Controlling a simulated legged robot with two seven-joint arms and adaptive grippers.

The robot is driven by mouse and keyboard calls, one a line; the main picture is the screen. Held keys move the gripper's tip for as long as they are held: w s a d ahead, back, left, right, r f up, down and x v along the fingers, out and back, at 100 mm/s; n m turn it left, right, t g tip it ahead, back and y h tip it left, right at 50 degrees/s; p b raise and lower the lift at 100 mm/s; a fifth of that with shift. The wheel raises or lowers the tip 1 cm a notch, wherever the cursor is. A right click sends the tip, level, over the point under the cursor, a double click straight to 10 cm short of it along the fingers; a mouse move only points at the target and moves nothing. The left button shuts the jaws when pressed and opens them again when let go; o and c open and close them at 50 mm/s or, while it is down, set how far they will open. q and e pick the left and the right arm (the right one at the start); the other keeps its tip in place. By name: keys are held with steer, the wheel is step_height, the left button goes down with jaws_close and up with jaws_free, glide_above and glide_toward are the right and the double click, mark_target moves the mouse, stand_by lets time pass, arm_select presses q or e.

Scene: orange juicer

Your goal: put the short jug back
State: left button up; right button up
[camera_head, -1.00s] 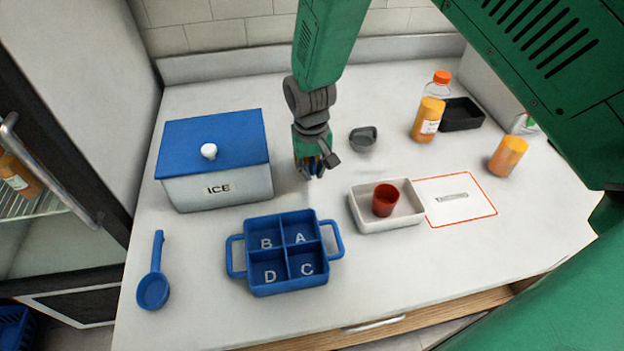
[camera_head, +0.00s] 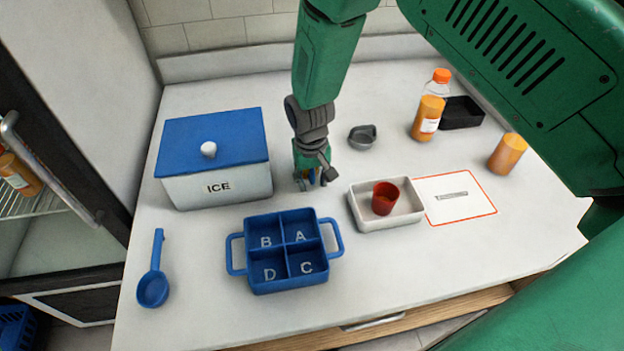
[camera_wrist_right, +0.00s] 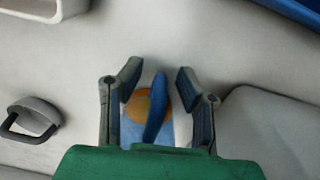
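My right gripper (camera_head: 315,184) points down at the worktop between the ice box and the white tray. In the right wrist view its fingers (camera_wrist_right: 160,85) are apart, on either side of a blue upright handle-like part (camera_wrist_right: 155,108). An orange round surface (camera_wrist_right: 137,104) and a pale blue part show beside and below it. This may be a jug with juice; the gripper hides most of it. I see gaps between the fingers and the blue part. A small grey cup with a handle (camera_head: 362,137) stands to the right; it also shows in the wrist view (camera_wrist_right: 35,117).
The ice box (camera_head: 215,185) stands left, the blue divided tray (camera_head: 237,256) in front, and a blue scoop (camera_head: 153,288) front left. A white tray (camera_head: 370,224) holds a red cup (camera_head: 384,198). An orange-bordered card (camera_head: 455,208), bottles (camera_head: 427,118) and an orange cup (camera_head: 508,153) are right.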

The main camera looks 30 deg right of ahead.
steer(key=r, duration=1.2)
steer(key=shift+s+a+r, duration=0.1)
steer(key=shift+a+r, duration=0.05)
steer(key=shift+a, duration=0.1)
